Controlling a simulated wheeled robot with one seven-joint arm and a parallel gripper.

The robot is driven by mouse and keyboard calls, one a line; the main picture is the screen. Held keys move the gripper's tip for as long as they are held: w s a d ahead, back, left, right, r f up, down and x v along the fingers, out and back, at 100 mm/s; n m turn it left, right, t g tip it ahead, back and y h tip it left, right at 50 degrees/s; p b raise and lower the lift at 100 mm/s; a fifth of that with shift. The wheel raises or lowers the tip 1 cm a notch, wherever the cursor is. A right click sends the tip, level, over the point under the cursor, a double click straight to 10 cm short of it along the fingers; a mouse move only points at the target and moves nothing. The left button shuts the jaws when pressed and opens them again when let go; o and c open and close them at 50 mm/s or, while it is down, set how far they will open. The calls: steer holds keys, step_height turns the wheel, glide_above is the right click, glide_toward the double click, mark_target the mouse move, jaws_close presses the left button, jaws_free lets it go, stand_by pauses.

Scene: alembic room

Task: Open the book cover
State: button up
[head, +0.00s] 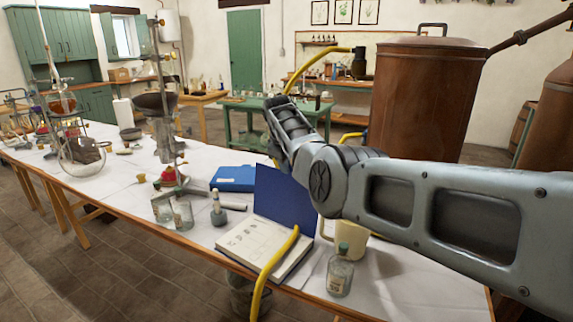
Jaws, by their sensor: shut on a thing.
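The book lies open near the table's front edge, with its pale printed pages (258,243) facing up. My gripper (274,152) is mostly hidden there behind my arm links. It is shut on the cover, though the fingertips and the exact place of contact are not clear to see.
A small dark-based bottle (217,209) and glass jars (182,214) stand left of the book. A clear bottle (340,270) and a cream mug (351,240) stand at its right. A yellow hose (272,270) crosses in front of the pages.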

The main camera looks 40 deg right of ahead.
steer(key=shift+a+f, duration=0.1)
steer(key=shift+f, duration=0.1)
steer(key=o, duration=0.5)
steer(key=shift+r, duration=0.1)
steer(key=shift+v, duration=3.85)
steer(key=shift+a, duration=0.1)
